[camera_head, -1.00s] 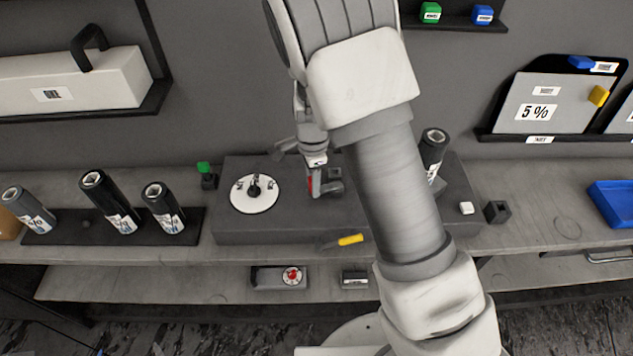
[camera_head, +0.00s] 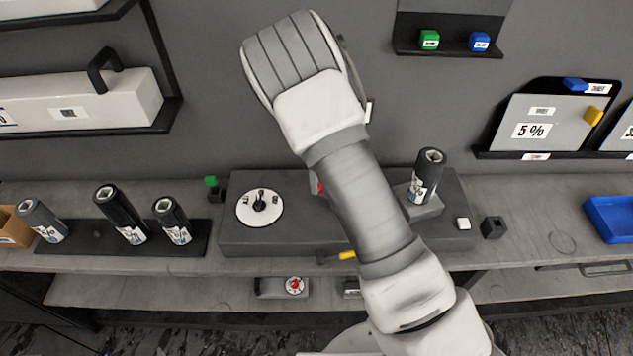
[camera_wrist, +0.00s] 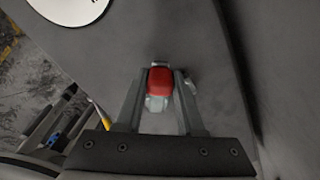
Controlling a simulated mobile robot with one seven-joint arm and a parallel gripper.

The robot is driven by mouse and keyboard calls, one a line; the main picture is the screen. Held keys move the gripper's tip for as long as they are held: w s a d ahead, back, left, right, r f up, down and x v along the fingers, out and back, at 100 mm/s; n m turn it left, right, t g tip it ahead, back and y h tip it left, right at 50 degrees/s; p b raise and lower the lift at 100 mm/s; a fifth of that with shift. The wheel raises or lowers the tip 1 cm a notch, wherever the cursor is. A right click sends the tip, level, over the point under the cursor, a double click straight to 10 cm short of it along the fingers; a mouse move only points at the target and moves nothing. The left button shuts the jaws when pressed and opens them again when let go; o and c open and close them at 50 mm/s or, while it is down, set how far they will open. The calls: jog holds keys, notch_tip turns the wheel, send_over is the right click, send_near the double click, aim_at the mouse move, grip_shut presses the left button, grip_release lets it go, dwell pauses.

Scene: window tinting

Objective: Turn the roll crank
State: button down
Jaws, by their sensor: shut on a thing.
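The red handle of the roll crank (camera_wrist: 160,80) sits between the two fingers of my gripper (camera_wrist: 160,92) in the wrist view. My gripper is shut on it. A pale metal part shows just below the red handle. In the head view only a sliver of red (camera_head: 317,186) shows at the edge of my arm. My arm hides my gripper and most of the crank there. The dark bench unit (camera_head: 235,235) lies under the arm, with a black film roll (camera_head: 428,175) standing tilted on its right part.
A white dial (camera_head: 260,208) is on the unit's left part. A yellow-handled tool (camera_head: 347,255) lies at its front edge. Several rolls stand in a black rack (camera_head: 75,240) at left.

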jog(key=shift+w+d+m+p, duration=0.15)
jog(key=shift+w+d+m, duration=0.15)
jog(key=shift+m, duration=0.4)
jog(key=shift+w+d+m+p, duration=0.15)
jog(key=shift+w+m, duration=0.1)
jog(key=shift+m, duration=0.45)
jog(key=c, duration=0.5)
grip_release()
jog(key=shift+r, duration=0.1)
notch_tip(320, 180, up, 17)
jog(key=shift+r+b, duration=0.15)
jog(key=shift+b, duration=0.4)
